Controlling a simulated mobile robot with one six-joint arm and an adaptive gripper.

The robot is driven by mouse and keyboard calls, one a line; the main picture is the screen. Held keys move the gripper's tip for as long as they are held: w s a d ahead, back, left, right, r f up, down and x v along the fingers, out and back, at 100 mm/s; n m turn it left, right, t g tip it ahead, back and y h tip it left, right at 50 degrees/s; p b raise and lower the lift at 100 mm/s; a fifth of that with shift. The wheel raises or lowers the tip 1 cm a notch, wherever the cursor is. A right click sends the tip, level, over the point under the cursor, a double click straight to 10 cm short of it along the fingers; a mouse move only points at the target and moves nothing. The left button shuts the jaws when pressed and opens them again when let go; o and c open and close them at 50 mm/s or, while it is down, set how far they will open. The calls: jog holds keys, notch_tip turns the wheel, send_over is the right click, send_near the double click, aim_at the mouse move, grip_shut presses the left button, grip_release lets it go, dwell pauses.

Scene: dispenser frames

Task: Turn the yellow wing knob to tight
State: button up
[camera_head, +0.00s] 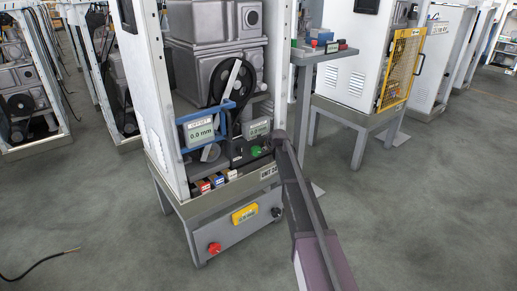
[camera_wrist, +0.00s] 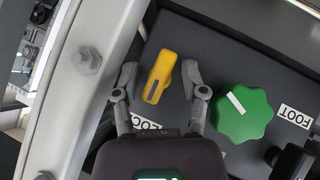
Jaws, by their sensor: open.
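The yellow wing knob (camera_wrist: 156,85) is on a dark panel in the wrist view. It is elongated, with a dark line along it, and tilts slightly, its upper end to the right. My gripper (camera_wrist: 160,72) is open, one finger on each side of the knob, with small gaps showing between them. A white label (camera_wrist: 145,123) below the knob is partly hidden by the left finger; only part of its lettering reads. In the head view my gripper (camera_head: 277,140) reaches the cabinet's lower right side, and I cannot make out the yellow knob there.
A green lobed knob (camera_wrist: 242,112) stands close to the right finger, beside a "FOOT" label (camera_wrist: 295,116). A light metal post with bolts (camera_wrist: 88,60) runs along the left. In the head view, a blue-framed display (camera_head: 201,131) reads 0.0 mm; a red knob (camera_head: 215,248) is below.

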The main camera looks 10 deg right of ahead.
jog(key=shift+a+f+n+t+h+b, duration=0.1)
jog(key=shift+f+n+t+h+b, duration=0.05)
jog(key=shift+n+t+h+b, duration=1.3)
jog(key=shift+s+b, duration=0.15)
jog(key=shift+b, duration=0.25)
jog(key=s+a+r+m+g+y+p, duration=0.1)
jog(key=s+a+r+m+y+p, duration=0.1)
jog(key=s+r+m+p, duration=0.3)
jog(key=s+a+r+m+y+p, duration=0.3)
jog(key=s+r+m+y+p, duration=0.1)
jog(key=s, duration=0.7)
jog(key=s+a+r+m+g+y+p, duration=0.1)
jog(key=s+a+r+m+y+p, duration=0.1)
jog(key=s+r+m+p, duration=0.5)
jog(key=shift+s+a+g+y, duration=0.2)
jog(key=shift+s+g+y, duration=0.15)
jog(key=shift+s+y, duration=0.3)
jog(key=w+d+f+n+t+h+b, duration=0.2)
jog(key=w+d+f+n+b, duration=0.8)
jog(key=d+n, duration=0.3)
jog(key=shift+w+n+b, duration=0.35)
jog(key=shift+w+b, duration=0.4)
jog(key=shift+w, duration=0.05)
